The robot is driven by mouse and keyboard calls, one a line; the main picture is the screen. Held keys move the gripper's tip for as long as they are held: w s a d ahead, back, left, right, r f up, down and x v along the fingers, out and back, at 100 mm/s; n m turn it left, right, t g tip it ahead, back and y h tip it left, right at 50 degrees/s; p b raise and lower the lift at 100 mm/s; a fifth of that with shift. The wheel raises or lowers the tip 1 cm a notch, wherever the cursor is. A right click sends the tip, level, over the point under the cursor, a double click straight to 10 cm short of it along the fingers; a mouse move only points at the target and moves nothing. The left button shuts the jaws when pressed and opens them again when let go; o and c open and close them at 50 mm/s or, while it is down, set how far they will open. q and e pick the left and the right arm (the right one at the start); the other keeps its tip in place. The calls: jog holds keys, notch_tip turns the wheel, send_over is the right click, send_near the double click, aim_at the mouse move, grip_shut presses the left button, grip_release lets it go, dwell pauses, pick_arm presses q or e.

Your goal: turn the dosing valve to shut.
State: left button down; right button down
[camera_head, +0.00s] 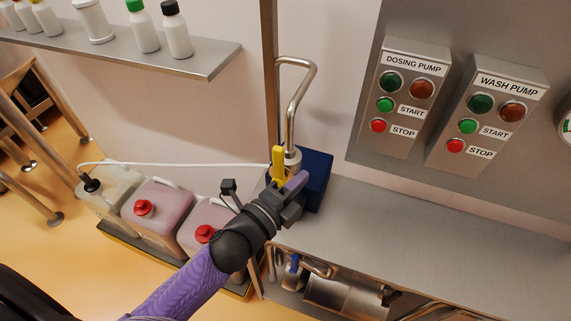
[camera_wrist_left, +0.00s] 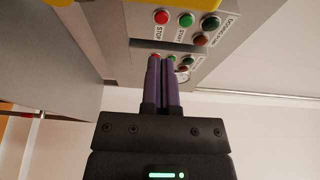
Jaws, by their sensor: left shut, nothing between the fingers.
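The dosing valve shows as a yellow lever (camera_head: 278,163) by a steel pipe, in front of a blue box. The lever points up in the head view, with its lower end close to my left gripper. My left gripper (camera_head: 299,180) has its purple fingers together and empty, just right of the lever. I cannot tell whether they touch. In the left wrist view the shut fingers (camera_wrist_left: 163,60) point up toward the pump panels, and a yellow part (camera_wrist_left: 170,4) crosses the top edge. My right gripper is not in view.
The blue box (camera_head: 317,172) stands behind the valve, below a bent steel pipe (camera_head: 298,95). Dosing pump (camera_head: 405,97) and wash pump (camera_head: 485,120) boxes hang on the right. Jugs with red caps (camera_head: 159,211) stand at lower left. The steel counter (camera_head: 420,235) is clear.

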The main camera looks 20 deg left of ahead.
aim_at(279, 167)
pick_arm(q)
jog(key=w+a, duration=0.2)
jog(key=a, duration=0.1)
jog(key=shift+w+a+p, duration=0.1)
jog(key=shift+a+p, duration=0.05)
jog(key=shift+p, duration=0.2)
